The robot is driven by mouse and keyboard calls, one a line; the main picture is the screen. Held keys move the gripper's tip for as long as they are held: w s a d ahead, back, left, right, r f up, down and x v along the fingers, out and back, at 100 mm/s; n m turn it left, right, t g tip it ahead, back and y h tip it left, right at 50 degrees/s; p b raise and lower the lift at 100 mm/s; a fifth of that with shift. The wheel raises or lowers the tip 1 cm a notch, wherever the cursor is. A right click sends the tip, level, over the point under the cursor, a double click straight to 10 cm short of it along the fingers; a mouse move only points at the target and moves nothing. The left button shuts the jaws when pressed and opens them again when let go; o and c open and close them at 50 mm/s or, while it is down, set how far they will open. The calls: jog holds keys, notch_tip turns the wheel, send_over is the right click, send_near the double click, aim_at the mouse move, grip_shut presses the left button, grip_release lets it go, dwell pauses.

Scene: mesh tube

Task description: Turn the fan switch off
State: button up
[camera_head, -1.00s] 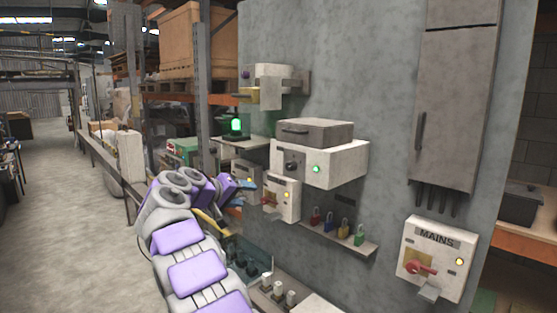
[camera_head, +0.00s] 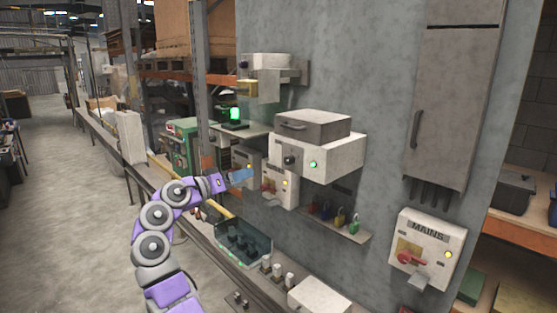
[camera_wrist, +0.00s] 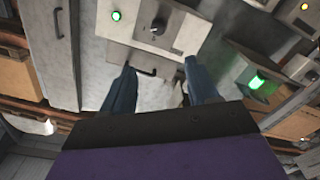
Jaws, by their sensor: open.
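My gripper (camera_head: 243,175) reaches the panel from the left in the head view, with blue fingers in front of or beside the small switch boxes. In the wrist view its fingers (camera_wrist: 160,64) are apart with nothing between them. A small box (camera_head: 278,187) with a red handle and yellow light hangs below a larger white box. Another box (camera_head: 246,158) with a yellow light is just left of it, partly behind my gripper. The labels on both are too small to read, so I cannot tell which is the fan switch. Contact is not visible.
A white box (camera_head: 340,160) with a dark knob and green light juts out above. The MAINS box (camera_head: 428,248) with a red handle is at right. A shelf (camera_head: 352,232) holds several padlocks. A green lamp (camera_head: 235,115) glows at left. Open floor (camera_head: 70,200) lies left.

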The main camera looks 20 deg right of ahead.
aim_at(286, 161)
jog(key=p+x, duration=0.2)
jog(key=x, duration=1.6)
jog(key=shift+s+d+f, duration=0.1)
jog(key=shift+s+d, duration=0.05)
jog(key=shift+d, duration=0.1)
jog(key=shift+a, duration=0.75)
jog(key=c, duration=0.3)
jog(key=shift+s+d, duration=0.15)
jog(key=shift+d, duration=0.2)
jog(key=c, duration=0.5)
jog(key=shift+c, duration=1.3)
